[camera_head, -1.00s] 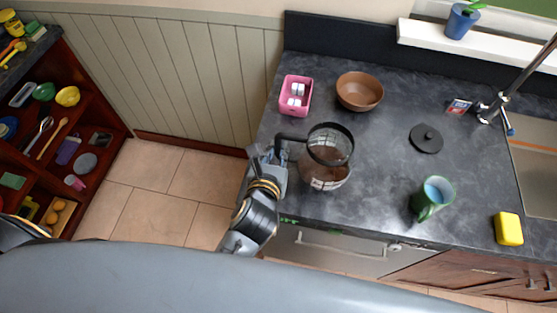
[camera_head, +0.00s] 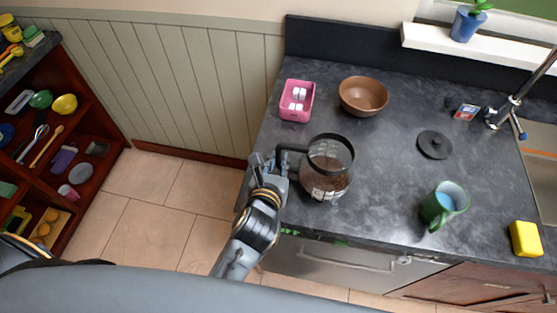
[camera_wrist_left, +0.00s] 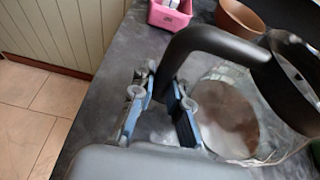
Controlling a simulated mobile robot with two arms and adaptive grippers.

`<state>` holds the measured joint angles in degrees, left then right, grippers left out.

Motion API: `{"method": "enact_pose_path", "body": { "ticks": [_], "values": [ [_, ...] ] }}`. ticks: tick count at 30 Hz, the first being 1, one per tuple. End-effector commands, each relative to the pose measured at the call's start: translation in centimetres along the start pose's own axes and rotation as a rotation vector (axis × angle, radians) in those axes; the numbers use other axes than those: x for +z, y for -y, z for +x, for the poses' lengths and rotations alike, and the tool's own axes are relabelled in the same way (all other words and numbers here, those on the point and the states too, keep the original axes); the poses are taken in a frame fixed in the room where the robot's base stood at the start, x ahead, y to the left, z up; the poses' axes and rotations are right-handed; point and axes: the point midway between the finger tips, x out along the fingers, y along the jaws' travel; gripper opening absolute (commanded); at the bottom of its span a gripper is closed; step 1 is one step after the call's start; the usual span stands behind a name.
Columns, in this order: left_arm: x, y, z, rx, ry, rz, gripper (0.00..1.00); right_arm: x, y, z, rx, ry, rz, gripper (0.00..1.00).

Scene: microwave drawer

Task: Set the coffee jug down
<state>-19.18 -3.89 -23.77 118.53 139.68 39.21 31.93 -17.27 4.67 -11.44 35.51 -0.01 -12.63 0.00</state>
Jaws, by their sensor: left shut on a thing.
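The coffee jug (camera_head: 325,178) is glass with a black rim and a black handle. In the head view it is upright at the left part of the dark counter (camera_head: 385,140); whether its base touches the counter I cannot tell for sure. My left gripper (camera_head: 276,163) is at the jug's left side, shut on the handle. In the left wrist view the black handle (camera_wrist_left: 200,42) runs down between the blue-padded fingers (camera_wrist_left: 160,112), with the glass body (camera_wrist_left: 225,118) to the right. A round black lid (camera_head: 434,145) lies apart on the counter. My right gripper is not in view.
A pink container (camera_head: 297,101) with white items and a brown bowl (camera_head: 363,95) stand behind the jug. A green mug (camera_head: 444,205) and a yellow sponge-like block (camera_head: 525,239) are to the right. The tap (camera_head: 508,108) and sink are far right. Counter around the jug is clear.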

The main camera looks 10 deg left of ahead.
Motion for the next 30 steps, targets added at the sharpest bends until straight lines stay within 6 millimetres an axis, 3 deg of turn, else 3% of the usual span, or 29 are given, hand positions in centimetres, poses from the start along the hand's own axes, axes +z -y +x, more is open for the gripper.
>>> {"method": "enact_pose_path", "body": {
  "ticks": [1, 4, 16, 30],
  "values": [
    [-0.1, 0.0, 0.0, 0.0, -0.001, 0.001, 0.19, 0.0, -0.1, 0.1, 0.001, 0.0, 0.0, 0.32],
    [-0.1, 0.0, 0.0, 0.0, -0.001, 0.001, 0.38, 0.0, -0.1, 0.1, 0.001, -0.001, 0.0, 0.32],
    [0.2, 0.0, -0.6, 0.0, -0.002, 0.001, 0.38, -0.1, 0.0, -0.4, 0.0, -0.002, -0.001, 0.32],
    [0.1, 0.0, -9.8, -0.001, -0.004, 0.0, 0.38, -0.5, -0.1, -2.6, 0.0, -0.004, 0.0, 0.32]
  ]
}}
